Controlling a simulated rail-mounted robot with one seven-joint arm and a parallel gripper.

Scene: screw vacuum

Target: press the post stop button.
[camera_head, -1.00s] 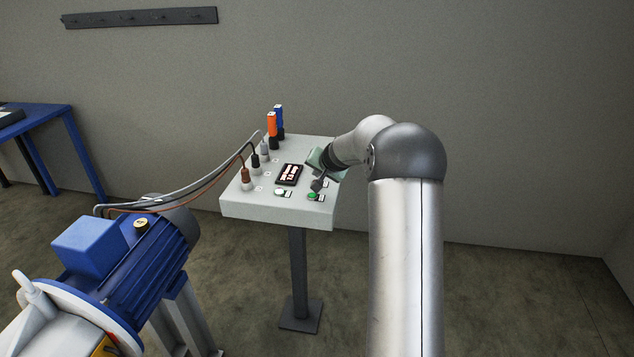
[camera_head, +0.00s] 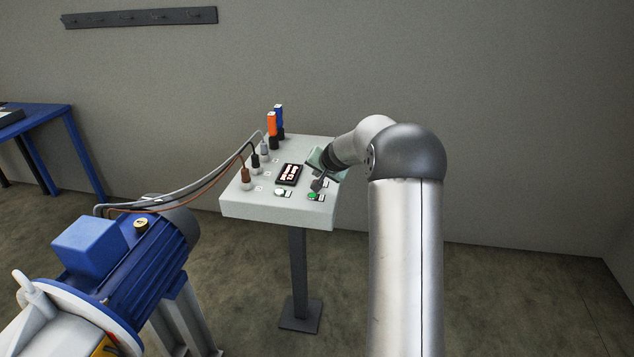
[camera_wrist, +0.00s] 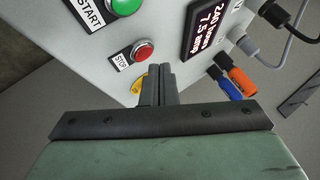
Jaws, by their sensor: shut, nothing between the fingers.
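The red stop button (camera_wrist: 143,50) with its STOP label (camera_wrist: 122,60) sits on the panel face in the wrist view. My gripper (camera_wrist: 158,68) is shut and empty, its fingertips just below and to the right of the red button in the picture. I cannot tell whether they touch the panel. In the head view my gripper (camera_head: 317,185) is over the right part of the grey control post (camera_head: 260,213), and the red button cannot be made out there.
The green START button (camera_wrist: 122,6) lies beyond the red one, and also shows in the head view (camera_head: 312,196). A lit display (camera_head: 288,174) and cable plugs (camera_head: 246,177) are on the panel. A yellow part (camera_wrist: 138,82) is partly hidden by my fingers. A blue motor (camera_head: 140,260) stands left.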

